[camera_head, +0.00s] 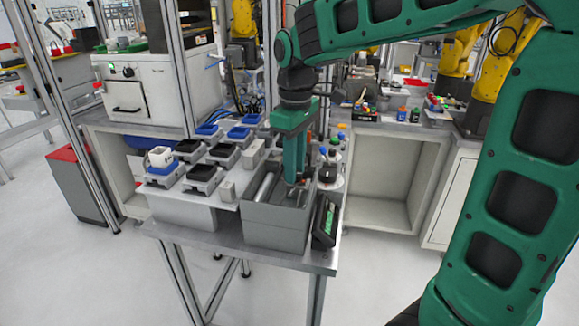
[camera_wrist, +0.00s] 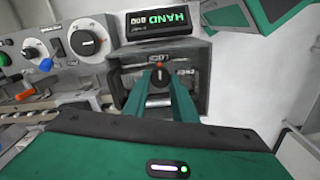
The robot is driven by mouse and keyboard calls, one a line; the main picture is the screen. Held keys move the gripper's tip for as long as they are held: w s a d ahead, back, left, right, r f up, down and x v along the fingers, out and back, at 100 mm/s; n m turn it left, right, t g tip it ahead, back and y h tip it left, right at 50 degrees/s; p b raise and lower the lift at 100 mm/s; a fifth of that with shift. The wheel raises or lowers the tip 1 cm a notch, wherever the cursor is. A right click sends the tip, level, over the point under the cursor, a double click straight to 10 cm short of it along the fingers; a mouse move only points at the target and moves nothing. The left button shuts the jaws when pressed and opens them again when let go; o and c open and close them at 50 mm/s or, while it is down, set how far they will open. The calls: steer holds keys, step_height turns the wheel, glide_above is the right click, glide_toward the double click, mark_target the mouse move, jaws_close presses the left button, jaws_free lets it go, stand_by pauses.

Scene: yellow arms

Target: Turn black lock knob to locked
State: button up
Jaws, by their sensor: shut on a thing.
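In the wrist view, a small black lock knob (camera_wrist: 160,76) with a red mark sits on a dark panel (camera_wrist: 190,103). A label lies just above it, and more lettering lies to its right. My gripper (camera_wrist: 162,83) is shut on the knob, with one teal finger on each side. In the head view, my gripper (camera_head: 296,178) points down at the grey box (camera_head: 268,228) on the small table. The knob is hidden in that view.
A display reading HAND (camera_wrist: 160,24), upside down, stands close beyond the knob; it also shows in the head view (camera_head: 325,220). A white-faced dial (camera_wrist: 86,42) and a blue knob (camera_wrist: 46,65) are at left. Several blue and black blocks (camera_head: 203,172) stand left of the box.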

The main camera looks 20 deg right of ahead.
steer(key=shift+w+d+r+n, duration=0.1)
steer(key=shift+w+n, duration=0.1)
steer(key=shift+n, duration=0.2)
stand_by(0.3)
steer(key=o, duration=1)
steer(key=shift+d, duration=0.1)
steer(key=shift+o, duration=0.2)
steer(key=shift+s, duration=0.1)
step_height(320, 180, up, 11)
steer(key=shift+f, duration=0.2)
steer(key=shift+f, duration=0.1)
